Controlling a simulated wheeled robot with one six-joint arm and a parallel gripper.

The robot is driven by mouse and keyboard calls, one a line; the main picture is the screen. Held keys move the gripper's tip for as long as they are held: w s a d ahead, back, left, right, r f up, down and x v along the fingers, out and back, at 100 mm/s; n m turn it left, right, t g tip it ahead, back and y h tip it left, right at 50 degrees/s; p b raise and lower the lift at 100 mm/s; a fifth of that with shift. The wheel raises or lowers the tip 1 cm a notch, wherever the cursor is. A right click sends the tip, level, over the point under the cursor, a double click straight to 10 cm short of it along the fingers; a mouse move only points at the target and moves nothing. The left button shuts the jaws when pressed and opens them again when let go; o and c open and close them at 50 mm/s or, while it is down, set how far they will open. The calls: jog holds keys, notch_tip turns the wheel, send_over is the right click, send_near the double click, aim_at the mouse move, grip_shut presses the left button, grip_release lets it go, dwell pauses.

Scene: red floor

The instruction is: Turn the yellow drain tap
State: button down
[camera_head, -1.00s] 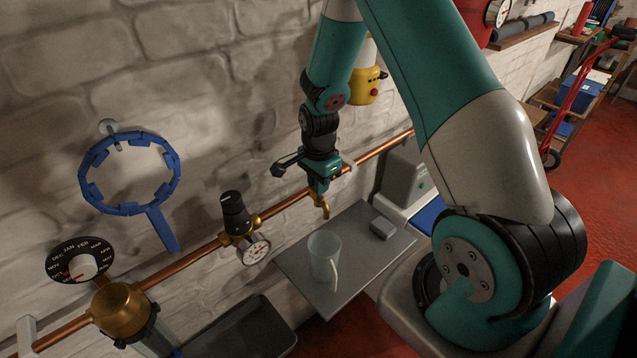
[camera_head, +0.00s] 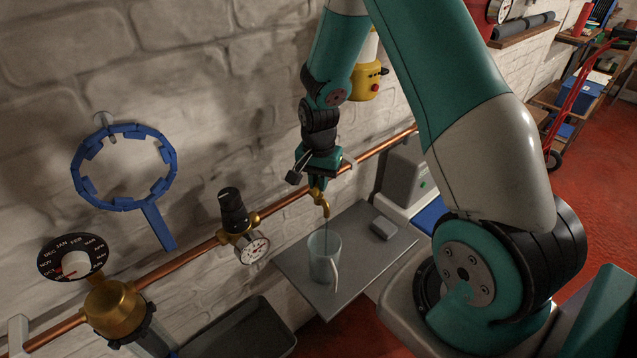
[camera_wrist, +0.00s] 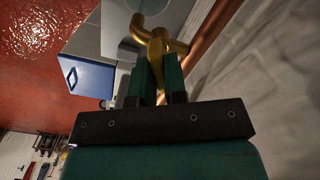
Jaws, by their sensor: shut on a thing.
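The brass-yellow drain tap (camera_head: 323,205) hangs from the copper pipe, its spout curving down. My gripper (camera_head: 316,186) is above it, pointing down. In the wrist view my gripper's two fingers (camera_wrist: 159,72) are shut on the yellow lever of the tap (camera_wrist: 146,32), which is mostly hidden between them. A clear glass jug (camera_head: 324,262) stands upright on the grey shelf below the spout. A thin streak that looks like water runs from the spout into the jug.
The copper pipe (camera_head: 285,203) runs along the white brick wall. A black-capped regulator with a gauge (camera_head: 255,250) sits to the left. A small grey block (camera_head: 383,229) lies on the shelf (camera_head: 352,222). A blue ring wrench (camera_head: 157,222) hangs on the wall.

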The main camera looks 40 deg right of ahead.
jog(key=shift+n, duration=0.9)
jog(key=c, duration=1.2)
grip_release()
jog(key=shift+o, duration=0.2)
notch_tip(320, 180, up, 18)
jog(key=b, duration=0.4)
jog(key=shift+f, duration=0.2)
jog(key=s+a+f+n+y+b, duration=0.1)
jog(key=s+a+n+y+b, duration=0.2)
jog(key=s+a+n, duration=1.4)
jog(key=s+a+y, duration=0.1)
jog(key=s+a, duration=0.4)
jog(key=shift+a+f+b, duration=0.3)
jog(key=shift+b, duration=0.05)
